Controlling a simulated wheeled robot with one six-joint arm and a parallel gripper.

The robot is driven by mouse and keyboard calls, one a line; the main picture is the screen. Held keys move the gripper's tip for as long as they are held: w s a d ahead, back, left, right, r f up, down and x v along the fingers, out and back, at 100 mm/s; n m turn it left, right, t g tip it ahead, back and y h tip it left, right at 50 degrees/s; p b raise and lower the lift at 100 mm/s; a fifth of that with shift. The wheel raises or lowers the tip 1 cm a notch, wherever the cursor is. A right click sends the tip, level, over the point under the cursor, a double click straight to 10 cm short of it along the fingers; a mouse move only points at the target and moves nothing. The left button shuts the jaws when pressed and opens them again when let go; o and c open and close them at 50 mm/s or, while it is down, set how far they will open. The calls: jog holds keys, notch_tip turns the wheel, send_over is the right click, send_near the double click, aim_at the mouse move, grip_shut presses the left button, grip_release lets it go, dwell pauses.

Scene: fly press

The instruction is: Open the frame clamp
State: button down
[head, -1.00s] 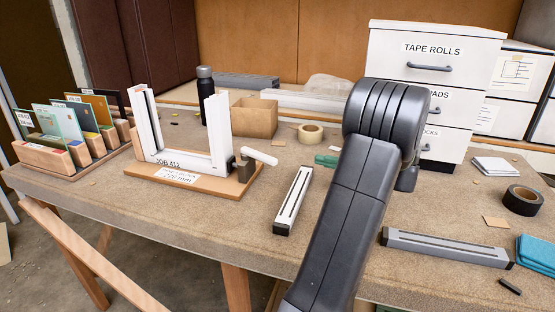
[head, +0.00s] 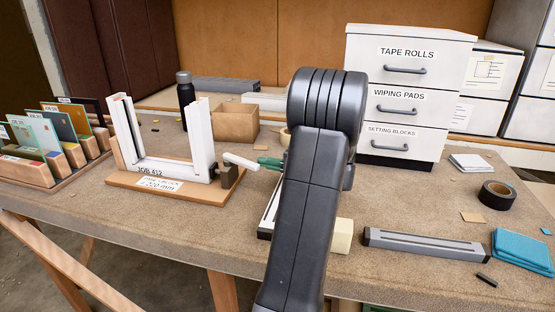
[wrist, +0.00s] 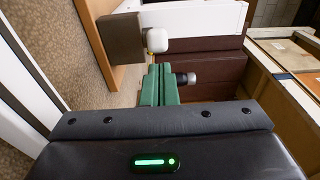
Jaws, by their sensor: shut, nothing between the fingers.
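The white U-shaped frame (head: 178,170) stands on a wooden board (head: 125,181) labelled JOB 412. The frame clamp (head: 228,176) is a dark block at the frame's right corner, with a white lever (head: 240,161) pointing right. In the wrist view the clamp block (wrist: 117,38) and the lever's rounded white end (wrist: 156,40) show just beyond my fingertips. My gripper (head: 269,163) has green fingers, shut and empty, close to the lever's free end. The fingers also show in the wrist view (wrist: 160,75). Whether they touch the lever I cannot tell.
A cardboard box (head: 236,122) and a dark bottle (head: 186,98) stand behind the frame. A rack of sample panels (head: 75,180) is at left. A white drawer unit (head: 405,90) stands behind my arm. A grey bar (head: 425,245) and a cream block (head: 343,236) lie at right.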

jog(key=shift+s+a, duration=0.25)
jog(key=shift+s+f, duration=0.1)
dwell(0.3)
jog(key=shift+s+a+m+t+h+b, duration=0.2)
jog(key=shift+m+t+h+b, duration=0.1)
jog(key=shift+t+b, duration=0.2)
jog(key=shift+s+m+t+b, duration=0.25)
jog(key=shift+m+t+b, duration=0.05)
jog(key=shift+b, duration=0.05)
jog(key=s+a+m+t+h+b, duration=0.6)
jog(key=a+h+b, duration=0.3)
jog(key=b, duration=0.9)
jog(key=shift+s+a+m+t, duration=0.2)
jog(key=shift+a+m+t, duration=0.6)
jog(key=shift+a, duration=0.3)
jog(key=shift+a+r, duration=0.15)
jog(key=shift+r, duration=0.1)
